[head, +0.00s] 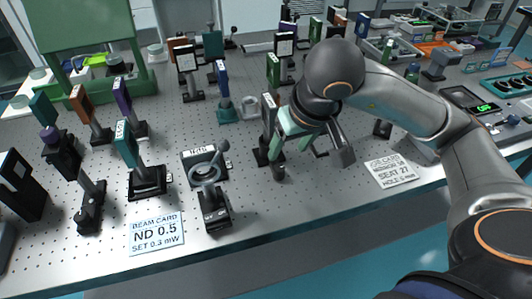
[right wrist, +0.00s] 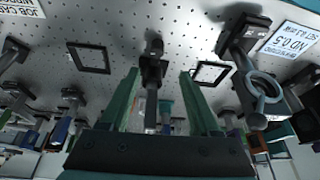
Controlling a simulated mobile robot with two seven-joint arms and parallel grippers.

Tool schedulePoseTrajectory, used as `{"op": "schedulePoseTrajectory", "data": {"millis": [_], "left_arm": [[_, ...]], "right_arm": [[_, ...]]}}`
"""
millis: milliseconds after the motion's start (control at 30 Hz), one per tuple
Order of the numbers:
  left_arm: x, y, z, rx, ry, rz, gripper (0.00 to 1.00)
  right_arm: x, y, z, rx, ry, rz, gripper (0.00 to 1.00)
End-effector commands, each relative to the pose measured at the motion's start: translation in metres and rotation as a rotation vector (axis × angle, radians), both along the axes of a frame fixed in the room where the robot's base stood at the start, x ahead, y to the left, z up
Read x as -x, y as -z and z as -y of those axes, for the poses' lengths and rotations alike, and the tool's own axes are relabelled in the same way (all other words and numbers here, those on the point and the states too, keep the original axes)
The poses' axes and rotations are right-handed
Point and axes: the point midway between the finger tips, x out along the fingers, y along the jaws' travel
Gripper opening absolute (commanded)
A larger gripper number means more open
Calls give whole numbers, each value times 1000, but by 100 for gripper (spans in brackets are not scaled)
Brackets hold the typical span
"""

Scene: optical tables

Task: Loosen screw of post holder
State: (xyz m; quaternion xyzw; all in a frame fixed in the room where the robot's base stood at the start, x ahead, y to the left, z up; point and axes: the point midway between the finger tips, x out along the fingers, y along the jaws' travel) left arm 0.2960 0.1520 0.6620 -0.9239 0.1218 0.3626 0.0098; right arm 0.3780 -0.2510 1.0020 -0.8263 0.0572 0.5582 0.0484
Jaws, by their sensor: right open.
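My right gripper (head: 290,150) reaches down over the perforated table in the head view. It is open, and its two green fingers show in the right wrist view (right wrist: 160,95). A dark post holder (head: 278,172) stands just below the fingers in the head view. In the right wrist view a dark post holder (right wrist: 152,68) with a post shows in the gap between the fingers, apart from both. Its screw is too small to make out clearly. My left gripper is in neither view.
A ring-shaped mount (head: 207,175) on a dark base stands left of the gripper; it also shows in the right wrist view (right wrist: 262,88). A beam card (head: 157,233) and a job card (head: 390,170) lie near the front edge. Several posts with optics crowd behind.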

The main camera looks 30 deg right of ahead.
Motion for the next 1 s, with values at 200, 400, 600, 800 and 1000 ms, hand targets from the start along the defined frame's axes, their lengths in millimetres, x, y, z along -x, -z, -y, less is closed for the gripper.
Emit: {"op": "schedulePoseTrajectory", "data": {"millis": [200, 400, 600, 800, 1000], "left_arm": [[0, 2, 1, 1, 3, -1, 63], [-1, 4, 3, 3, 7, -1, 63], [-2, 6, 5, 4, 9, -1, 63], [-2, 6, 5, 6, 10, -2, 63], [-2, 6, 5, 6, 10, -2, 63]], "right_arm": [[-6, 14, 6, 22, 1, 4, 63], [-20, 52, 8, 20, 2, 0, 63], [-36, 87, 9, 18, 3, 1, 63], [-45, 108, 10, 16, 2, 5, 63], [-48, 114, 11, 18, 1, 7, 63]]}}
